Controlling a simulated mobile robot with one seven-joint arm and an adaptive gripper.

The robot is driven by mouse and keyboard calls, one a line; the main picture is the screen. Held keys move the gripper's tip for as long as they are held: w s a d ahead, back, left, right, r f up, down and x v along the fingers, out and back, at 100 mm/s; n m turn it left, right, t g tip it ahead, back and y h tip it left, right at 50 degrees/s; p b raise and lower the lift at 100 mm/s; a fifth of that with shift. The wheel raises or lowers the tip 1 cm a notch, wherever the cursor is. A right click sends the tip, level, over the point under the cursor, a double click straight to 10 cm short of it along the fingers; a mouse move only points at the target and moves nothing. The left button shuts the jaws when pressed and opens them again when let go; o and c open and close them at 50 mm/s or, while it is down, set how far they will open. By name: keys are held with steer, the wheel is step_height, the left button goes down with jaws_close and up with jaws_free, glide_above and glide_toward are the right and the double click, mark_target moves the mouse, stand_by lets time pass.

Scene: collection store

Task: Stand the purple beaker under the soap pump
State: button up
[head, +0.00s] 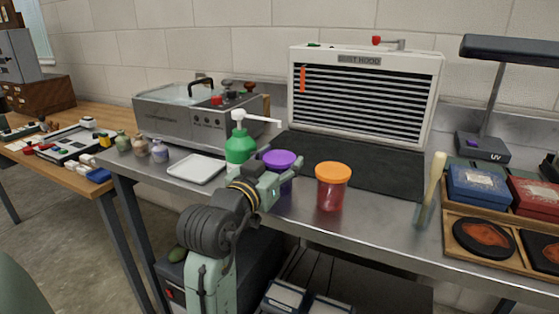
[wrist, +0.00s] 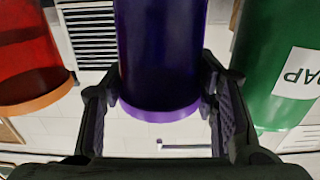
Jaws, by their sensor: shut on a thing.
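The purple beaker (head: 281,159) is upright in the head view, just right of the soap pump (head: 240,149). My gripper (head: 283,180) is shut on it, with a finger on either side; the wrist view shows the beaker (wrist: 160,50) between my fingers (wrist: 160,90). The soap pump is a green bottle with a white head, its spout pointing right. In the picture the spout tip appears above the beaker's rim; whether it is truly over the opening is unclear. The pump also shows at the right of the wrist view (wrist: 285,60). The beaker's base is hidden by my gripper.
A red container with an orange rim (head: 332,188) stands close right of the beaker. A white tray (head: 196,168) lies left of the pump. Behind are a metal bath (head: 190,120) and a dust hood (head: 365,95) with a dark mat (head: 375,165), which is clear.

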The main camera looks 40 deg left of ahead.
steer(key=shift+f, duration=0.1)
steer(key=o, duration=0.9)
